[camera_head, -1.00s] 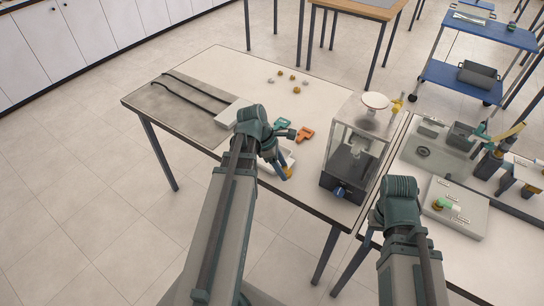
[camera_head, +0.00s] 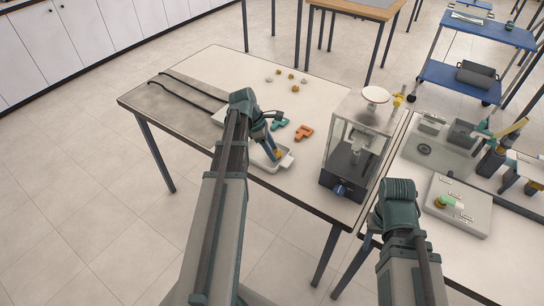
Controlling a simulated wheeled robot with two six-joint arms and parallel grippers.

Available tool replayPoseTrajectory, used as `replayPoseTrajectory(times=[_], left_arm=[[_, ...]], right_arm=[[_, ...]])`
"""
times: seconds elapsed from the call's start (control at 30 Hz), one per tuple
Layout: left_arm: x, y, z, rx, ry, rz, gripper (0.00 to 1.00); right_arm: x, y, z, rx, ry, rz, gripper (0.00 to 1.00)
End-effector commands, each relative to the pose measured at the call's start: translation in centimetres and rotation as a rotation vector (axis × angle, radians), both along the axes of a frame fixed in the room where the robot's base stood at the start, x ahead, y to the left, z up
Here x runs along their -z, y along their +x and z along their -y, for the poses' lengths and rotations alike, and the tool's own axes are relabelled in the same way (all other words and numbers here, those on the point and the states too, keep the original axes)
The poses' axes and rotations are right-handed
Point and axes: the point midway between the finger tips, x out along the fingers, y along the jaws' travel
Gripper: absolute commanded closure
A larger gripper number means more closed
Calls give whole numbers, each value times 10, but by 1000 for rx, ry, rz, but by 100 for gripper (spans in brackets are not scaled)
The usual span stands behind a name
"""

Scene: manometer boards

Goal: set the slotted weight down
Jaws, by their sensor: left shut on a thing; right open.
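My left gripper (camera_head: 275,152) reaches down over a small white tray (camera_head: 286,165) near the table's front edge. It is shut on the slotted weight (camera_head: 278,154), of which only a small brass-yellow bit shows at the fingertips. I cannot tell whether the weight touches the tray floor. My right gripper (camera_head: 376,222) is mostly hidden by its own wrist, low at the right beside the table's corner. It is open, with nothing seen in it.
Green (camera_head: 279,124) and orange (camera_head: 304,133) angled pieces lie behind the tray. Several small brass and grey pieces (camera_head: 291,87) lie farther back. A glass-walled balance (camera_head: 355,150) stands to the right. A second table at right holds a grey board (camera_head: 458,205).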

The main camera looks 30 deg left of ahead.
Motion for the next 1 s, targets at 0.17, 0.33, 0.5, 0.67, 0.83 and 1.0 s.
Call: replayPoseTrajectory(times=[0.17,0.33,0.5,0.67,0.83,1.0], left_arm=[[19,0,0,0,0,0,100],[16,0,1,0,0,0,100],[20,0,1,0,0,0,100],[19,0,0,0,0,0,32],[19,0,1,0,0,0,32],[17,0,0,0,0,0,32]], right_arm=[[19,0,0,0,0,0,50],[16,0,0,0,0,0,50],[20,0,0,0,0,0,50],[19,0,0,0,0,0,50],[19,0,0,0,0,0,50],[17,0,0,0,0,0,50]])
